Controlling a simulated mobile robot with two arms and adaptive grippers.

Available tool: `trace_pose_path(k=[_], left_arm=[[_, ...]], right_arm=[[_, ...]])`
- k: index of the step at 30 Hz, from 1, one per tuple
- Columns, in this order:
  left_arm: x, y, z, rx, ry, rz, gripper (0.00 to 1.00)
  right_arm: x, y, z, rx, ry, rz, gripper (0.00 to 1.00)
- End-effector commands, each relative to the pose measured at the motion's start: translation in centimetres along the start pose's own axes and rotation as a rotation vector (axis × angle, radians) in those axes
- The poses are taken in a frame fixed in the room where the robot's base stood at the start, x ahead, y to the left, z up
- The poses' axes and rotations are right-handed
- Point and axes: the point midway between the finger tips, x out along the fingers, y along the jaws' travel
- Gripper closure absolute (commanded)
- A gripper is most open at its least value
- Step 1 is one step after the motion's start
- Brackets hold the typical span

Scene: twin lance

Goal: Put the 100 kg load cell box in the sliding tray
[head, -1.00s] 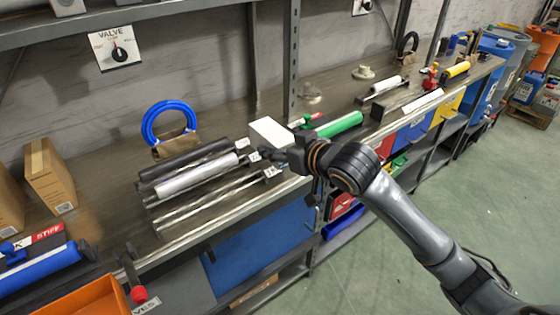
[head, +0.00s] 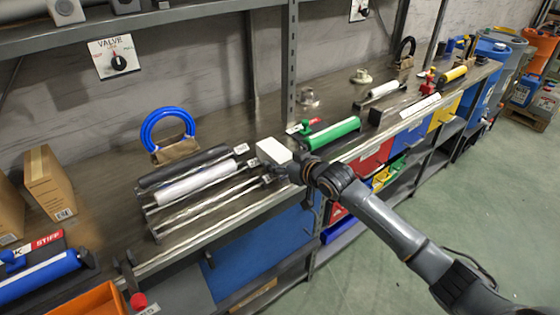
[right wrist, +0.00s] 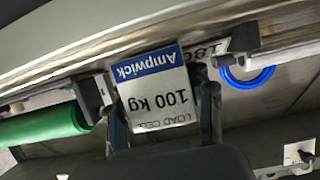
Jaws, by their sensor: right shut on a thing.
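The load cell box (head: 273,151) is a small white box over the front part of the workbench. In the right wrist view the box (right wrist: 158,90) shows a blue Ampwick band and "100 kg", upside down. My right gripper (head: 291,170) is shut on it, with one dark finger on each side in the wrist view (right wrist: 163,112). The head view does not clearly show whether the box touches the bench. I cannot tell which thing is the sliding tray. My left gripper is not in view.
Black and white rollers (head: 195,183) and thin rods lie left of the box. A green cylinder (head: 333,133) lies to its right. A blue ring (head: 167,130) stands behind the rollers. A steel post (head: 291,65) rises behind the box. Bare bench (head: 235,122) shows behind it.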

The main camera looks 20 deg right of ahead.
Motion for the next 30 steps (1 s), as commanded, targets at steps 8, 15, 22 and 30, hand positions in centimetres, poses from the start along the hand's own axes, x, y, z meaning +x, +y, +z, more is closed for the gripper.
trace_pose_path(k=[8,15,22,30], left_arm=[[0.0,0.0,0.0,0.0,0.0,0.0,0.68],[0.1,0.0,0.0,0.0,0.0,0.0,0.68],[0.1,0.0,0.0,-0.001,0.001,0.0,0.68],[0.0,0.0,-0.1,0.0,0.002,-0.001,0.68]], right_arm=[[0.0,0.0,-0.1,0.0,0.004,0.0,0.98],[0.1,0.0,0.3,0.0,-0.001,0.0,0.25],[0.1,0.0,0.2,0.0,0.0,0.0,0.25],[-2.0,0.0,0.1,-0.001,-0.001,0.0,0.25]])
